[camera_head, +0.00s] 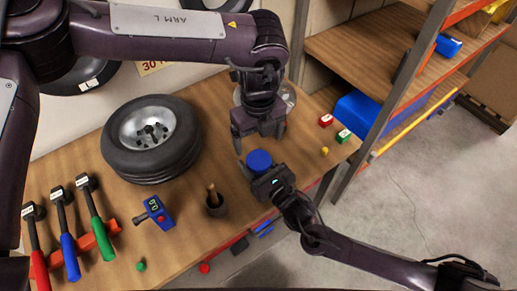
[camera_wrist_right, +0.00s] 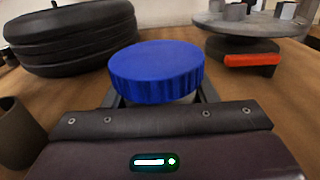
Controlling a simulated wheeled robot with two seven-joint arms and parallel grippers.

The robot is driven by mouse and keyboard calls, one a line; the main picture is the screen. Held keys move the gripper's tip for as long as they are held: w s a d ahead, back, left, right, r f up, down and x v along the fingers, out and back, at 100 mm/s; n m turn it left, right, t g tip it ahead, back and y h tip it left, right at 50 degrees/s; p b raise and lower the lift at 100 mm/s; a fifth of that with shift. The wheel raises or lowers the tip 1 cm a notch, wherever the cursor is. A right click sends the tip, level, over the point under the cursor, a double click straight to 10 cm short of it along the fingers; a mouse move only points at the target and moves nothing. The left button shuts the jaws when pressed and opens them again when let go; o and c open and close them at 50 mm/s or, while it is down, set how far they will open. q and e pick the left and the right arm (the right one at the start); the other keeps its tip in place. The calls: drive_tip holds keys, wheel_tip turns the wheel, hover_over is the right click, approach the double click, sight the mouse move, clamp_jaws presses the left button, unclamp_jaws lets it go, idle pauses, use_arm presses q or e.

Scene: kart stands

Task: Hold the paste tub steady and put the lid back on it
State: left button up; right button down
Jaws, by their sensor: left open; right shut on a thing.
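My left gripper (camera_head: 259,138) is open, fingers pointing down, just behind the lid in the head view.
A black tyre (camera_head: 151,140) lies on the bench (camera_head: 185,237) at left. A dark cup (camera_head: 215,204) with a brush, a blue device (camera_head: 158,212) and several mallets (camera_head: 99,224) stand nearer. A grey bolted disc (camera_wrist_right: 250,25) is behind right. Shelves (camera_head: 355,55) flank the bench.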

use_arm(q)
drive_tip(key=shift+r, duration=2.1)
use_arm(e)
drive_tip(key=c, duration=0.5)
unclamp_jaws()
drive_tip(key=b+v, duration=0.1)
drive_tip(key=v, duration=0.6)
drive_tip(key=shift+d+f+b, duration=0.1)
drive_tip(key=shift+b, duration=0.25)
use_arm(q)
drive_tip(key=shift+f, duration=0.9)
use_arm(e)
drive_tip(key=shift+s+d, duration=0.2)
drive_tip(key=shift+s, duration=0.15)
